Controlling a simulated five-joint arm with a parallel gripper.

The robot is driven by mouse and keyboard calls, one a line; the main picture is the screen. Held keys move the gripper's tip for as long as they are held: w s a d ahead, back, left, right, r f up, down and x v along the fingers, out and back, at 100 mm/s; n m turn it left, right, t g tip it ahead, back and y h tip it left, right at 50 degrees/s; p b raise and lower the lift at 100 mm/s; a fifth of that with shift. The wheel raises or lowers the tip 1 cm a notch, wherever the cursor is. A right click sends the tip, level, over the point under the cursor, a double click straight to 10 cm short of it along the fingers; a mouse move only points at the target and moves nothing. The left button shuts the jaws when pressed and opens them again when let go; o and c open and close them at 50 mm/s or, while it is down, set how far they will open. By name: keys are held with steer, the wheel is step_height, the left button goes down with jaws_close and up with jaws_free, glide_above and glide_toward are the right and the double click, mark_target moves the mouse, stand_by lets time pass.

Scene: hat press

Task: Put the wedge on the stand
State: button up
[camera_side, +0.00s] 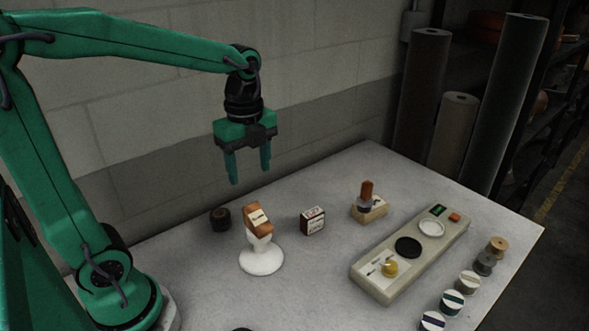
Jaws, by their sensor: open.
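A brown block with a pale label (257,217), which looks like the wedge, sits on top of the white stand (262,260). The stand has a narrow neck and a round base on the grey table. The block looks tilted, and its exact shape and contact with the stand are hard to tell. My gripper (249,173) hangs above and slightly behind the block, fingers pointing down. It is open and empty, with clear space between its fingertips and the block.
A dark round piece (220,219) lies left of the stand. A small labelled box (312,221) and a wooden-based stamp-like piece (368,206) stand to the right. A long beige device (371,282) and several small cylinders (453,301) fill the right side. A wall rises behind.

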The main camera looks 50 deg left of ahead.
steer(key=shift+s, duration=0.1)
stand_by(0.3)
steer(key=s+d+r+n+t, duration=0.1)
steer(key=s+n+t, duration=0.4)
steer(key=n, duration=1.3)
steer(key=s+d, duration=0.1)
steer(key=s, duration=0.2)
steer(key=shift+r+t, duration=0.3)
steer(key=shift+r, duration=0.1)
